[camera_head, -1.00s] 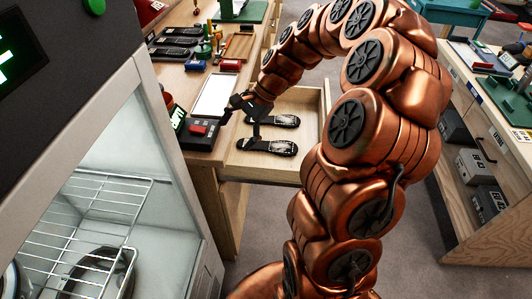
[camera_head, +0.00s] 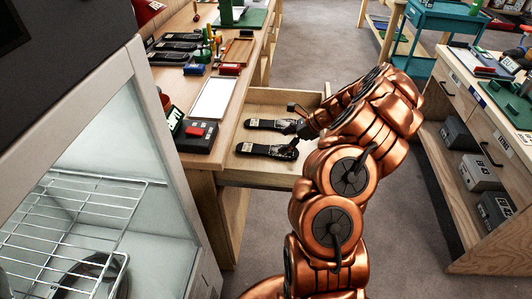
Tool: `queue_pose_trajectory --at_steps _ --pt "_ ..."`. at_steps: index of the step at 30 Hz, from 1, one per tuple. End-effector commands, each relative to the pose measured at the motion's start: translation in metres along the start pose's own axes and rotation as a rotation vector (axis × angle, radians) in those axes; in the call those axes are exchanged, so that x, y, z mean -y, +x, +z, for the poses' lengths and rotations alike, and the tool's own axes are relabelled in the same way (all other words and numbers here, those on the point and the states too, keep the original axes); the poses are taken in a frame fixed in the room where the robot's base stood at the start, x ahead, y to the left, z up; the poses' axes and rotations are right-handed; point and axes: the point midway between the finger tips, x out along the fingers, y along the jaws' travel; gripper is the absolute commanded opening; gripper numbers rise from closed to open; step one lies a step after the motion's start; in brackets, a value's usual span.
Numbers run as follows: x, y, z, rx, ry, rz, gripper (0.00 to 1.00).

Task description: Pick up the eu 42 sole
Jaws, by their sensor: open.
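Two dark soles lie in an open wooden drawer (camera_head: 236,172), one behind the other. The rear sole (camera_head: 264,124) and the front sole (camera_head: 262,150) both have small pale markings at their left ends, too small to read. I cannot tell which one is the EU 42 sole. My gripper (camera_head: 292,130) is open at the right ends of the soles. It partly covers those ends, and I cannot tell whether it touches either sole.
A wooden bench (camera_head: 205,160) holds a white panel (camera_head: 213,97), a black device with a red button (camera_head: 195,135) and more dark soles (camera_head: 176,46). A glass-fronted cabinet with wire racks (camera_head: 75,215) stands at left. Another bench (camera_head: 462,90) stands at right, with floor between.

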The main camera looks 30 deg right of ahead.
Motion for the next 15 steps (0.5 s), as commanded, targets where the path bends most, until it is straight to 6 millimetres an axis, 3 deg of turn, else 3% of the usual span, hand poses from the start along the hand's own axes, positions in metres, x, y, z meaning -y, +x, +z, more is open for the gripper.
queue_pose_trajectory --at_steps 5,15 --pt "-0.001 0.011 0.001 0.000 -0.001 0.004 0.90" --pt "-0.001 0.053 0.002 0.000 -0.002 0.003 0.90"
